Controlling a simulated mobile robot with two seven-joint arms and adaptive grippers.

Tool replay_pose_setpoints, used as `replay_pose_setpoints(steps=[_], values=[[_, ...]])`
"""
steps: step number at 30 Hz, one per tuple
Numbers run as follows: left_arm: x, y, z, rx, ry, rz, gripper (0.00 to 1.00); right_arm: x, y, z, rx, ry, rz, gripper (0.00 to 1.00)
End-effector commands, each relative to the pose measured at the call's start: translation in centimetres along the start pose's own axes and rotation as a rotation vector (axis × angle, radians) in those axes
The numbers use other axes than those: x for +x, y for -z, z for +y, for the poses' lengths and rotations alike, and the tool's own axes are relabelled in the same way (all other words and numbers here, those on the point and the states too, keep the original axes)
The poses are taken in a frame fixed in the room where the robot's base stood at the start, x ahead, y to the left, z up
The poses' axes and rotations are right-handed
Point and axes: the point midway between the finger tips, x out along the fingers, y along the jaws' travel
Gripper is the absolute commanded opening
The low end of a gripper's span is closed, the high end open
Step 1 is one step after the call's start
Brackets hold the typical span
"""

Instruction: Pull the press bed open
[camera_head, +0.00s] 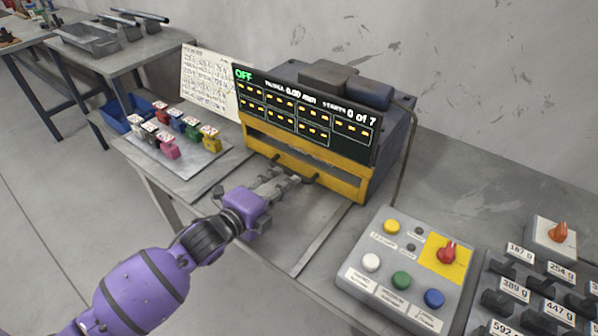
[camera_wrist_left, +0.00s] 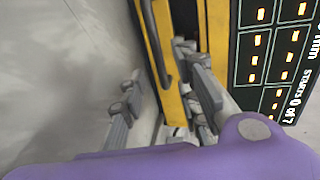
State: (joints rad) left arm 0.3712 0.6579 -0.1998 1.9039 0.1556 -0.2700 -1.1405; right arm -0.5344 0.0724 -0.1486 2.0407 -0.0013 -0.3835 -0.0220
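The press (camera_head: 330,125) stands on the bench with a yellow front (camera_head: 345,185), which also shows in the left wrist view (camera_wrist_left: 217,40). A dark handle bar (camera_wrist_left: 161,45) runs along this front. In the head view my left gripper (camera_head: 276,183) is close in front of the handle and hides its middle. In the left wrist view the fingers of my left gripper (camera_wrist_left: 165,98) stand wide apart, with the handle's line passing between them. Contact with the handle cannot be made out. The bed behind the front is mostly hidden. My right gripper is not in view.
A control panel (camera_head: 408,270) with coloured buttons stands right of the press. The display board (camera_head: 308,115) rises above the yellow front. Labelled dark weights fill the lower right. The bench before the press is clear.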

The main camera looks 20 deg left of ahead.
Motion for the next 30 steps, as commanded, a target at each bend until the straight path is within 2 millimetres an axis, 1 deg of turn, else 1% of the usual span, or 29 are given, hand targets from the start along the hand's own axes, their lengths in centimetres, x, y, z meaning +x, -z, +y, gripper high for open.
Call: replay_pose_setpoints(steps=[1, 4, 9, 14, 21, 22, 23, 28, 30], values=[[1.0, 0.1, -0.2, -0.002, 0.003, 0.001, 0.30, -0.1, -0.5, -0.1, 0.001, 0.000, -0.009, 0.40], [2.7, 0.1, -0.1, -0.002, 0.003, 0.001, 0.30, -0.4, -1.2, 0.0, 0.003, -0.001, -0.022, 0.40], [5.0, 0.1, -0.1, -0.002, 0.001, 0.000, 0.30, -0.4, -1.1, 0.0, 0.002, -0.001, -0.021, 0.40], [5.9, 0.1, 0.0, -0.002, 0.000, 0.001, 0.30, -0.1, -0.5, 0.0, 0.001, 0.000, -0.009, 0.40], [6.0, 0.1, 0.0, -0.002, 0.000, 0.001, 0.30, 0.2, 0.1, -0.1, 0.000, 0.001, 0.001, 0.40], [6.0, 0.1, 0.0, -0.002, 0.000, 0.001, 0.28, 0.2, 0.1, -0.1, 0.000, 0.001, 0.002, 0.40], [6.0, 0.1, 0.0, -0.002, 0.000, 0.001, 0.24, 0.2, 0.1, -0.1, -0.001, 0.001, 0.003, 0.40], [6.0, 0.1, -0.1, -0.002, 0.000, 0.000, 0.02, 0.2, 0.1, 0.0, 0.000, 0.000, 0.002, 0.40], [6.0, 0.1, -0.1, -0.002, 0.001, 0.000, 0.00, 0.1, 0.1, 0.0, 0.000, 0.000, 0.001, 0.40]])
